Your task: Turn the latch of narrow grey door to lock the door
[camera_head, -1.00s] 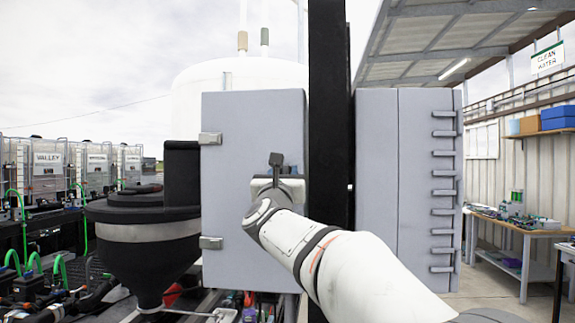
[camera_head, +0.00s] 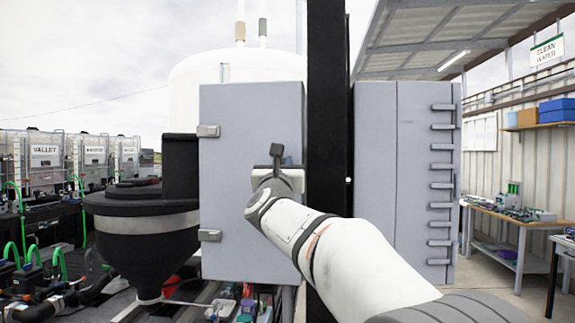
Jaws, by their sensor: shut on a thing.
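The narrow grey door (camera_head: 235,225) is a flat upright panel in the centre of the view, shut, with two light hinges on its left edge. My gripper (camera_head: 277,168) is up against the right part of the door, at about mid-height. Its fingers are mostly hidden behind my white wrist. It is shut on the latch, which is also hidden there. A small dark upright piece shows just above the wrist; I cannot tell whether it is part of the latch or of my gripper.
A black post (camera_head: 327,130) stands right of the door. Beyond it is a grey cabinet (camera_head: 392,170) with several hinges. A black hopper (camera_head: 140,225) stands close to the left. Hoses and fittings lie low at the left. A workbench (camera_head: 520,228) stands at the far right.

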